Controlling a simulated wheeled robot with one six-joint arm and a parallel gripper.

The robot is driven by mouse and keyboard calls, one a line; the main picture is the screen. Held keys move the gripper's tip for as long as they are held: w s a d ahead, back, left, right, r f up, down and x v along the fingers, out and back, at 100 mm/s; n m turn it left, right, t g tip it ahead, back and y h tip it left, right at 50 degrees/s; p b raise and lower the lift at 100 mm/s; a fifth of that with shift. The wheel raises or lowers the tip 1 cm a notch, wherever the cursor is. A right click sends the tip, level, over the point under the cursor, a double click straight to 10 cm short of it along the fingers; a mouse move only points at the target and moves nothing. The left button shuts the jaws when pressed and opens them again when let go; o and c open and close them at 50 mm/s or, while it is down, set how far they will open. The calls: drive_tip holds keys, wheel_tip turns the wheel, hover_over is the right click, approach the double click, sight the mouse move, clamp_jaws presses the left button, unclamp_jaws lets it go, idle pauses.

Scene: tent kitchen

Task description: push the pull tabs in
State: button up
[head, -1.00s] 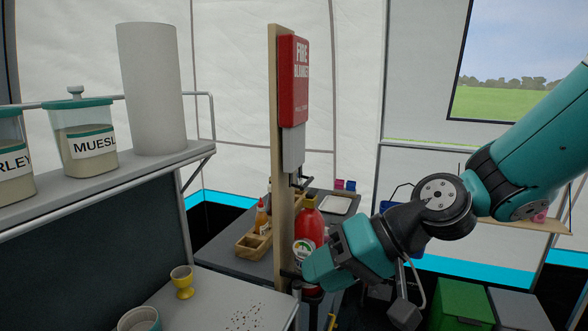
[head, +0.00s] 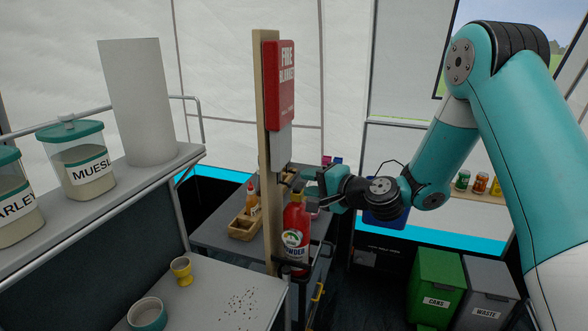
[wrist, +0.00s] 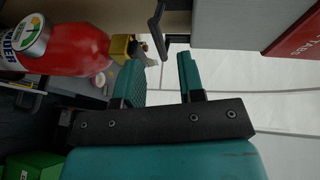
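The red fire blanket case (head: 280,85) is fixed to a wooden post, and its edge shows in the wrist view (wrist: 297,35). A pale grey panel (head: 281,148) hangs out below it, large in the wrist view (wrist: 230,22). Dark pull tabs (wrist: 175,39) stick out from the panel's lower end; in the head view they are small and partly lost beside my gripper (head: 300,181). In the wrist view my gripper (wrist: 161,62) is open and empty, its two teal fingers pointing towards the tabs with a visible gap before them.
A red powder extinguisher (head: 295,235) stands close below my gripper, its yellowish top (wrist: 122,47) near one finger. The wooden post (head: 266,200) is just left. A counter with an egg cup (head: 181,270) lies left; green (head: 436,285) and grey bins stand right.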

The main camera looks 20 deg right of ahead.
sight(294, 177)
drive_tip(key=p+x, duration=0.2)
drive_tip(key=x, duration=0.3)
drive_tip(key=shift+w+a+f, duration=0.15)
drive_tip(key=shift+w+a, duration=0.05)
drive_tip(key=shift+w, duration=0.1)
